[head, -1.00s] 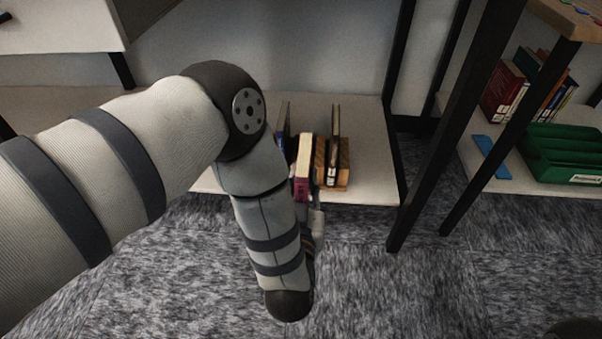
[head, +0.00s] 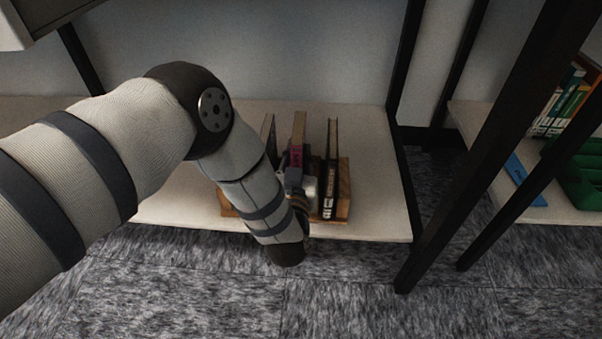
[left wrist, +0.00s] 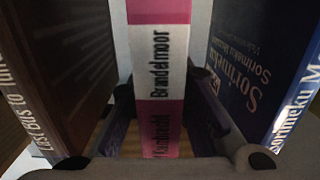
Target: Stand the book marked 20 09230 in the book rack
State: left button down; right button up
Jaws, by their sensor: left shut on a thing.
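A pink and white book (head: 298,128) stands upright between two other books at the wooden book rack (head: 343,190) on the low shelf. My left gripper (head: 297,180) is at the rack's front, partly hidden by my arm. In the left wrist view its fingers are shut on the pink book (left wrist: 158,70), whose spine reads "Brandelmoor". The mark 20 09230 is not readable. A brown book (left wrist: 60,80) is on the left there, and a blue book (left wrist: 265,65) on the right. I cannot tell whether the pink book rests on the rack's base. My right gripper is not in view.
The light shelf board (head: 375,170) is bare to the right of the rack. Black posts (head: 480,130) stand farther right. Beyond them another shelf holds a blue flat item (head: 523,178), a green tray (head: 585,185) and several books (head: 562,105).

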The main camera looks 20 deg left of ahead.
pick_arm(q)
jog(key=shift+w+a+f+b, duration=0.15)
jog(key=shift+w+f+b, duration=0.15)
jog(key=shift+w+f, duration=0.35)
jog(key=shift+w+a+f+b, duration=0.15)
jog(key=shift+f+b, duration=0.35)
jog(key=shift+f, duration=0.4)
jog(key=shift+w+f+b, duration=0.15)
jog(key=shift+f+b, duration=0.35)
jog(key=shift+f, duration=0.4)
jog(key=shift+f, duration=0.25)
jog(key=c, duration=1.5)
grip_release()
